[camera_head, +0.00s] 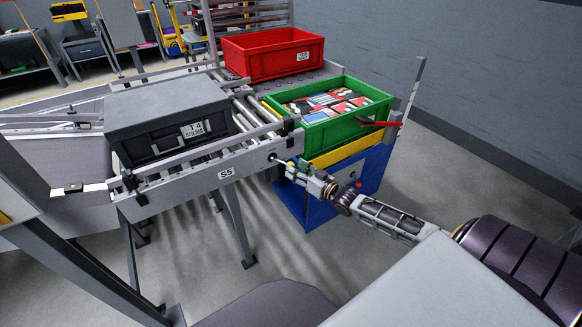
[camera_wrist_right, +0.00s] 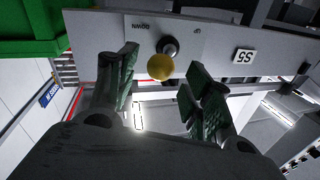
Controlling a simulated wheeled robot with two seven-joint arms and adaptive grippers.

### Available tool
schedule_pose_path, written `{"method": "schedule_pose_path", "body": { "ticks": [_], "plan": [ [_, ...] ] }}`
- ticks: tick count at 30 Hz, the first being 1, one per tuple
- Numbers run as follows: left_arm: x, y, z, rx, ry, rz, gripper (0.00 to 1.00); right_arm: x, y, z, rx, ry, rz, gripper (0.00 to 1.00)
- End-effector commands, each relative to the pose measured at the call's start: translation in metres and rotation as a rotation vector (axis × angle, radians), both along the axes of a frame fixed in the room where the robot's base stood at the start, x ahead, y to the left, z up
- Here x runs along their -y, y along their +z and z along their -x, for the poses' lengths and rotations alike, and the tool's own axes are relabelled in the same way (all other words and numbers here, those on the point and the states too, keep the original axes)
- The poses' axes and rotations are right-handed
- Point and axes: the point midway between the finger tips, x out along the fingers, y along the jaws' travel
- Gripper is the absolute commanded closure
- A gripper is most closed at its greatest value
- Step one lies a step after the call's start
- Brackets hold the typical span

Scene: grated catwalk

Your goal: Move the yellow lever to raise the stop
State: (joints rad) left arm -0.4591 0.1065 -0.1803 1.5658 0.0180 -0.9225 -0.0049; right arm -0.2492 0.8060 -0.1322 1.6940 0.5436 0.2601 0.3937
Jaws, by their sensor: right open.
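The yellow lever's round knob (camera_wrist_right: 160,67) shows in the right wrist view, standing out from a dark mount on a pale panel (camera_wrist_right: 100,25). The panel carries upside-down markings, DOWN left of the mount and UP right of it. My right gripper (camera_wrist_right: 160,84) is open, one finger on each side of the knob, with gaps visible. In the head view the right gripper (camera_head: 288,167) is at the conveyor's side rail (camera_head: 205,181), right of the S5 label; the knob is not clear there. I cannot pick out the stop. My left gripper is not in view.
A dark lidded crate marked T4 (camera_head: 168,140) sits on the conveyor. A green crate (camera_head: 345,133) with colourful packs stands right of it, above a blue base (camera_head: 372,172). A red crate (camera_head: 262,58) is behind. A red handle (camera_head: 381,123) juts beside the green crate.

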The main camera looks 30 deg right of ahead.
Motion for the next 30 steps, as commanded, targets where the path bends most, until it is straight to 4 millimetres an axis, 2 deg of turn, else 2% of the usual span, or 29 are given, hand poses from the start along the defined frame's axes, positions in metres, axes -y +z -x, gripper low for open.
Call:
{"method": "schedule_pose_path", "body": {
  "ticks": [14,29,30],
  "plan": [
    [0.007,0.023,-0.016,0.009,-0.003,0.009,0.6,-0.007,0.0,-0.028,0.001,0.001,0.0,0.49],
    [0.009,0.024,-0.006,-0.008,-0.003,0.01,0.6,-0.008,0.0,-0.033,-0.001,0.0,0.0,0.49],
    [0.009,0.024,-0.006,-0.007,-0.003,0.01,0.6,-0.008,0.0,-0.033,-0.001,0.0,0.0,0.52]
  ]
}}
